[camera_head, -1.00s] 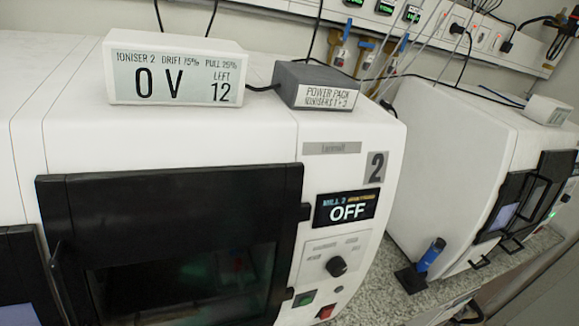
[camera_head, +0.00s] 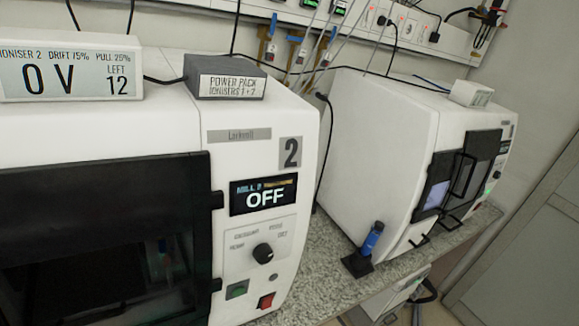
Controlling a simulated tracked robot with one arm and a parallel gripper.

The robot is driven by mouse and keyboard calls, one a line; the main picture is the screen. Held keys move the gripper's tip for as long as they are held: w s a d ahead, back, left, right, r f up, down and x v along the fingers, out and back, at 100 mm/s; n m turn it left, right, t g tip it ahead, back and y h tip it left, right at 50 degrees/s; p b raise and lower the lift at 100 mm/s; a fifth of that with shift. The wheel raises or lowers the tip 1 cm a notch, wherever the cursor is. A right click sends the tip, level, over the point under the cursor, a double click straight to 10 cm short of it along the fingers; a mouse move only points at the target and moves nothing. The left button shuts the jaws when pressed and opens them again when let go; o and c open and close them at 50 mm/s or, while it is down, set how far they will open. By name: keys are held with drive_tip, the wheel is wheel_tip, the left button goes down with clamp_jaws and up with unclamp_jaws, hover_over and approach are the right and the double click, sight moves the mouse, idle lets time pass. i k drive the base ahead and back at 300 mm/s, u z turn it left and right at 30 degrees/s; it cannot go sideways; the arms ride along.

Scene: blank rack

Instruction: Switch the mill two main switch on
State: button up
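Below the display are a black rotary knob (camera_head: 263,253), a green button (camera_head: 237,290) and a red switch (camera_head: 266,301) at the bottom right of the front. The labels around the knob are too small to read surely. Which of these controls is the main switch I cannot tell from the labels. My gripper is not in view.
A dark door (camera_head: 100,235) covers mill two's front. An ioniser readout (camera_head: 70,75) showing "0 V" and a power pack (camera_head: 225,76) sit on top. A second white machine (camera_head: 380,130) stands to the right. A blue tool (camera_head: 372,238) stands in a black holder on the speckled bench (camera_head: 325,255).

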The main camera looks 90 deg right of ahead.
sight(267, 302)
drive_tip(key=u, duration=0.3)
drive_tip(key=k, duration=0.2)
drive_tip(key=z, duration=1.85)
